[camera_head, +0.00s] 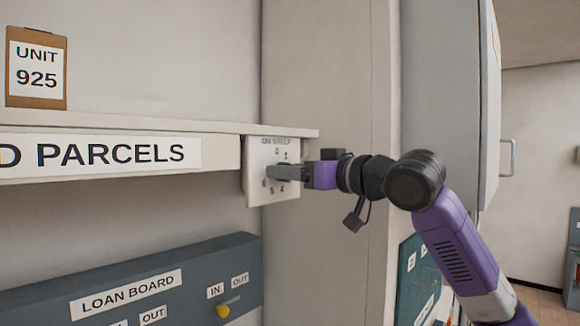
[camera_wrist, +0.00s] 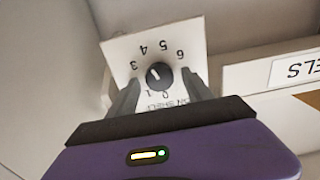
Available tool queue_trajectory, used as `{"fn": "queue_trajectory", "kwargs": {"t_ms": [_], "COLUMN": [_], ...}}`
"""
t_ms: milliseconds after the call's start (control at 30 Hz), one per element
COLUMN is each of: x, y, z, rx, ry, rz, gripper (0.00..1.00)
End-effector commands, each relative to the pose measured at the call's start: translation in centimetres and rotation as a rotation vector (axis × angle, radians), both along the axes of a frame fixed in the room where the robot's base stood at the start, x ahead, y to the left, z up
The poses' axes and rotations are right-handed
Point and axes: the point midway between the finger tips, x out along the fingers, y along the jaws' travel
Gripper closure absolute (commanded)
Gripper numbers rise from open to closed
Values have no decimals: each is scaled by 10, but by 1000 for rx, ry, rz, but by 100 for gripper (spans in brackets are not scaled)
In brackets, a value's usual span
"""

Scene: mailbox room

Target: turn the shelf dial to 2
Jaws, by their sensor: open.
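The shelf dial is a white plate (camera_head: 262,160) with printed numbers at the end of the shelf edge; its plate also shows upside down in the wrist view (camera_wrist: 193,38). In the wrist view, its round black knob (camera_wrist: 161,77) has a short white mark that slants to the upper left, roughly toward the 3 and 4 side; the exact number is unclear. My gripper (camera_wrist: 161,80) is open, with one finger on each side of the knob. A gap shows on both sides. The 2 is not readable, probably behind the left finger.
The shelf edge bears a parcels label (camera_head: 110,152), and a unit 925 clipboard (camera_head: 36,70) stands on the shelf. A grey loan board (camera_head: 130,285) with a yellow-tipped lever (camera_head: 228,307) is below. A grey cabinet (camera_head: 440,90) stands to the right of my gripper.

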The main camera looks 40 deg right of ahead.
Motion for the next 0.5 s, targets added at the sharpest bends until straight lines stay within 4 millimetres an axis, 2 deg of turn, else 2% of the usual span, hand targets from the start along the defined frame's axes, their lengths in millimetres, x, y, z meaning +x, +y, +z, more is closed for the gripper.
{"fn": "queue_trajectory", "kwargs": {"t_ms": [300, 367, 500], "x": [4, 4, 4], "y": [0, 0, 0], "z": [0, 0, 0], "rx": [-1, -1, -1], "ry": [0, 0, 0], "rz": [0, 0, 0], "gripper": [41, 51, 78]}}
